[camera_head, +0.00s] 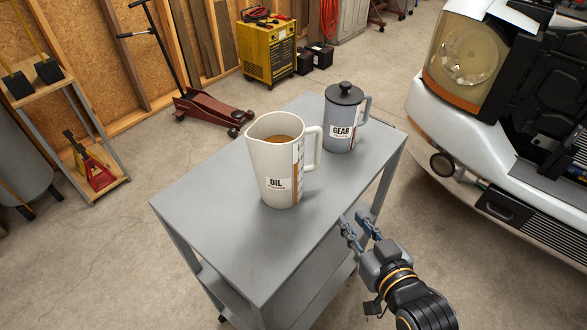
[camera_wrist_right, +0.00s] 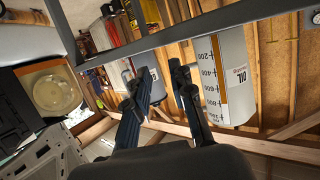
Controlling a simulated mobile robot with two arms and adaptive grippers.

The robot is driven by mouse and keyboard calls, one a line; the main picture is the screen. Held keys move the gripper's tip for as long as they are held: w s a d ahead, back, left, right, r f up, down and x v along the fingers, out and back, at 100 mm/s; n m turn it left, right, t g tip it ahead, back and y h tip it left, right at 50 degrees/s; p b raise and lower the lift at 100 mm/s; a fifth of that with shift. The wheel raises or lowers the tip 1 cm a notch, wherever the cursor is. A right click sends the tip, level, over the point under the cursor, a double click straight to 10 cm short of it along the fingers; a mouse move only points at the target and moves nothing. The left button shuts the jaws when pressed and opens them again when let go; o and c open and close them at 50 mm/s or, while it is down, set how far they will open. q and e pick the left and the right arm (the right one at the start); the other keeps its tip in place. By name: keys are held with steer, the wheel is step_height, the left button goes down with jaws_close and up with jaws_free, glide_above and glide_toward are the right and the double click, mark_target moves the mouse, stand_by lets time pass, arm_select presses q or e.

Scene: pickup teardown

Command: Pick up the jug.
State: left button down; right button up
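A cream jug labelled OIL (camera_head: 272,165) stands upright on the grey cart (camera_head: 215,215), with brown liquid inside and its handle on the right. A grey lidded jug labelled GEAR (camera_head: 341,115) stands behind it to the right, its handle also on the right. My right gripper (camera_head: 352,225) is open and empty at the cart's near right edge, apart from both jugs. In the right wrist view its two fingers (camera_wrist_right: 160,80) are spread, with the OIL jug (camera_wrist_right: 238,75) to the right and part of the GEAR jug (camera_wrist_right: 120,72) behind the left finger. My left gripper does not show.
The cart's front and left top is clear. A white pickup (camera_head: 490,140) stands at the right. A red floor jack (camera_head: 210,108), a yellow machine (camera_head: 268,50) and a wooden shelf (camera_head: 60,80) stand along the back and left. The cart edge (camera_wrist_right: 200,27) crosses the wrist view.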

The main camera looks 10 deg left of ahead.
mark_target(320, 149)
step_height(320, 149, up, 8)
steer(key=a+t+y, duration=0.2)
steer(key=a+t, duration=0.1)
steer(key=shift+n, duration=0.4)
steer(key=x, duration=0.4)
steer(key=p+x, duration=0.1)
steer(key=x, duration=0.3)
steer(key=shift+w+d, duration=0.1)
steer(key=shift+w, duration=0.25)
steer(key=shift+p+x, duration=0.85)
steer(key=shift+x, duration=1.95)
steer(key=shift+f, duration=0.2)
steer(key=shift+d, duration=0.1)
steer(key=shift+c, duration=0.2)
jaws_close()
steer(key=shift+r, duration=0.15)
